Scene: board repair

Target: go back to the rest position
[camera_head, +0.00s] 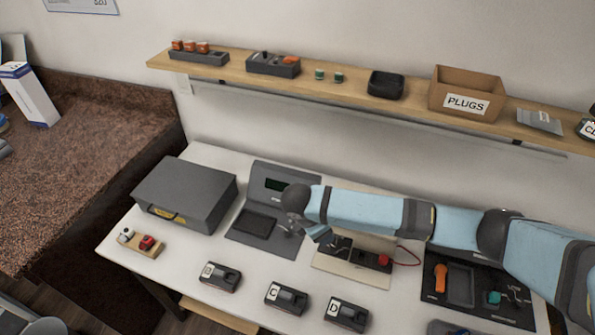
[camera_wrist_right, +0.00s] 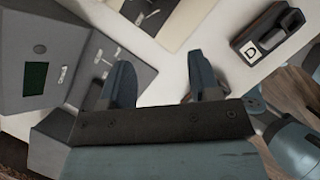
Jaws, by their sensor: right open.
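My right arm comes in from the right in the head view, over the white table (camera_head: 120,243). Its gripper is mostly hidden by the wrist there, above the grey test station with a small screen (camera_head: 277,185). In the right wrist view my right gripper (camera_wrist_right: 164,78) has its two fingers apart with nothing between them. The grey station (camera_wrist_right: 35,75) is to its left and the module marked D (camera_wrist_right: 267,35) to its upper right.
Modules B (camera_head: 220,277), C (camera_head: 286,298) and D (camera_head: 346,314) stand along the front. A grey case (camera_head: 185,192) is at the left. A board with a red wire (camera_head: 355,262) lies under my forearm. A wooden shelf (camera_head: 330,90) with a PLUGS box (camera_head: 466,95) runs above.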

